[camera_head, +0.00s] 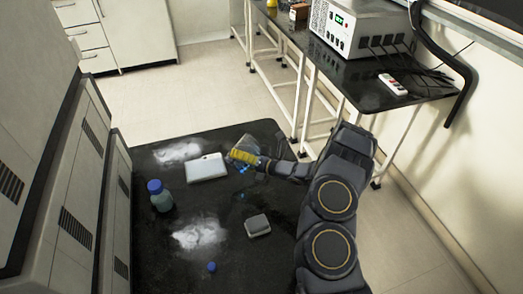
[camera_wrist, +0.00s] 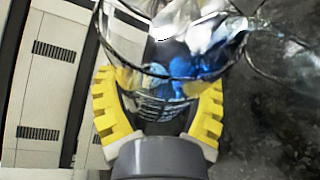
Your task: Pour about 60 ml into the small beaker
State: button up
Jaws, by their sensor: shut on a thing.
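My gripper (camera_head: 245,157), with yellow fingers, is above the far part of the dark table. It is shut on a clear glass vessel (camera_wrist: 150,105), and the fingers (camera_wrist: 160,82) clasp both its sides in the wrist view. Blue liquid (camera_wrist: 185,62) shows in or through the glass. The held vessel looks tilted. In the head view small blue patches (camera_head: 243,169) show just below the gripper; I cannot tell if they are falling liquid. More clear glass, perhaps the small beaker (camera_wrist: 268,45), shows at the upper right of the wrist view, its outline and fill level unclear.
A blue-capped bottle (camera_head: 161,198) stands at the table's left. A white box-like device (camera_head: 206,168) lies left of my gripper. A small grey device (camera_head: 257,225) and a loose blue cap (camera_head: 211,267) lie nearer. Cabinets (camera_head: 75,215) border the left side.

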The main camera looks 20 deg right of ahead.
jog(key=shift+r+m, duration=0.3)
jog(key=shift+r, duration=0.05)
dwell(0.9)
jog(key=shift+w+d+r+m+y, duration=0.15)
jog(key=shift+d+r+m+y, duration=0.2)
jog(key=shift+m, duration=0.25)
dwell(0.7)
jog(key=shift+a+f+n, duration=0.15)
jog(key=shift+a+n, duration=0.15)
jog(key=shift+a+f+n, duration=0.25)
jog(key=shift+f+n, duration=0.25)
jog(key=shift+n, duration=0.2)
jog(key=shift+d+f+n+h, duration=0.1)
jog(key=shift+f+n+h, duration=0.2)
jog(key=shift+h, duration=0.15)
jog(key=shift+r+n+h, duration=0.35)
jog(key=shift+n+h, duration=0.15)
jog(key=shift+n, duration=0.2)
jog(key=shift+d+f+n, duration=0.1)
jog(key=shift+f+n, duration=0.4)
jog(key=shift+f, duration=0.15)
jog(key=shift+r+h, duration=0.2)
jog(key=shift+h, duration=0.2)
